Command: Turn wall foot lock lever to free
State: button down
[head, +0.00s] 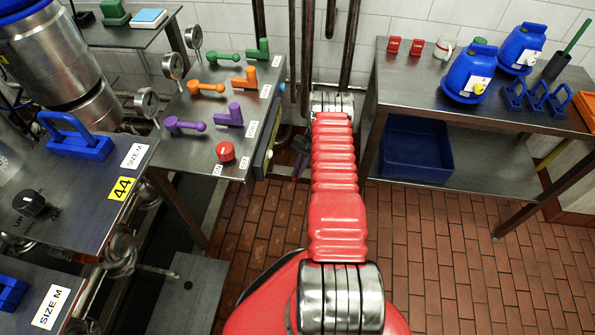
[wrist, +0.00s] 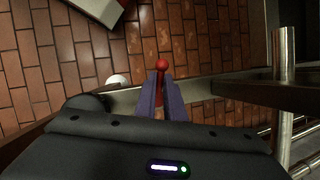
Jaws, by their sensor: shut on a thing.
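The red lever (wrist: 162,65) with a round ball end shows in the middle of the wrist view. My gripper (wrist: 162,88) has its two purple-grey fingers shut on the lever just below the ball. The lower part of the lever is hidden between the fingers and behind the dark gripper body. In the head view, only a small part of my gripper (head: 299,160) shows low beside my red arm, near the floor. The lever cannot be made out there. No free or lock marking is readable.
A grey metal bar (wrist: 220,88) crosses behind the lever in the wrist view, with a white round knob (wrist: 118,80) at left. A steel post (wrist: 284,55) stands at right. The valve table (head: 215,125) is left of my arm, a steel bench (head: 430,95) right.

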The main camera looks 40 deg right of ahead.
jog(key=shift+s, duration=0.1)
dwell(0.3)
jog(key=c, duration=1.8)
grip_release()
jog(key=shift+c, duration=0.2)
jog(key=v, duration=1.3)
jog(key=shift+d+r, duration=0.15)
jog(key=shift+r, duration=0.1)
